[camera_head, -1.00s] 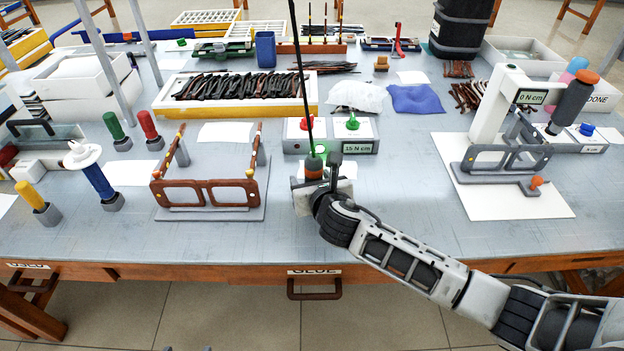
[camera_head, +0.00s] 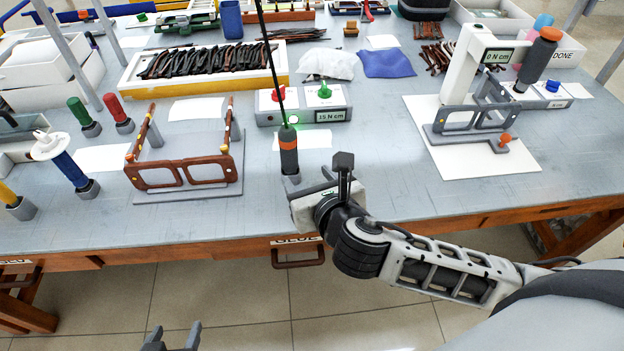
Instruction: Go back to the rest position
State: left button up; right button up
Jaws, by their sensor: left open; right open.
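My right gripper (camera_head: 306,196) is over the front part of the table, just in front of the dark screwdriver with an orange band (camera_head: 289,158). The screwdriver stands upright with a cable rising from its top, apart from the gripper body. The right fingers are mostly hidden behind the gripper's own body; it looks empty. My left gripper (camera_head: 172,342) is at the bottom edge of the picture, below the table front, with its two fingertips apart and nothing between them.
Brown eyeglass frames (camera_head: 180,173) rest on a grey fixture left of the screwdriver. Grey frames (camera_head: 480,113) sit at the torque tester (camera_head: 466,65) on the right. A torque box (camera_head: 330,115) stands behind the screwdriver. The table's front edge (camera_head: 420,225) passes below my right forearm.

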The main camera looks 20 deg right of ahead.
jog(key=shift+s+r, duration=0.25)
jog(key=shift+s, duration=0.3)
jog(key=s+f+m+g+y, duration=0.1)
jog(key=s+f+m, duration=0.4)
jog(key=m, duration=1.1)
jog(key=s+f+m+g+y, duration=0.2)
jog(key=s+f+m, duration=0.4)
jog(key=m, duration=1.1)
notch_tip(320, 180, down, 3)
jog(key=shift+s+a+f, duration=0.1)
jog(key=shift+s+a, duration=0.15)
jog(key=shift+a, duration=0.05)
